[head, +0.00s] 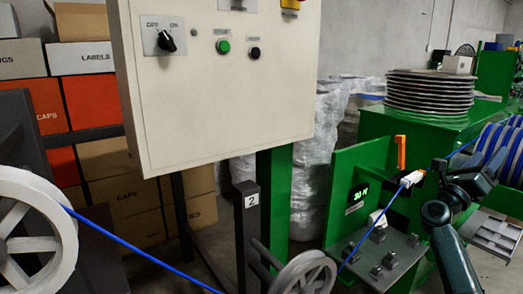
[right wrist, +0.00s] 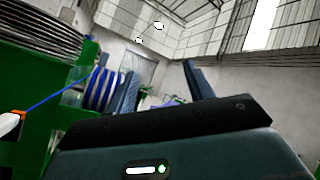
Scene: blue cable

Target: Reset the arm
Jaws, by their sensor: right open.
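My right arm comes in from the lower right in the head view. My right gripper (head: 446,174) is open, just right of a white guide piece (head: 411,179) on the blue cable's line. The blue cable (head: 385,209) runs from the white wheel (head: 62,222) past the small wheel (head: 308,274) up to this piece and on toward the blue spool (head: 500,148). The cable (right wrist: 58,92) and spool (right wrist: 103,90) also show in the right wrist view, where a dark part of my gripper fills the lower middle. My left gripper is out of view.
A large cream control panel (head: 230,100) with a knob and buttons hangs at centre left. A green machine (head: 360,160) carries an orange lever (head: 400,152) and a small display (head: 358,193). Stacked discs (head: 428,95) stand behind. A grey tray (head: 493,234) lies at right.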

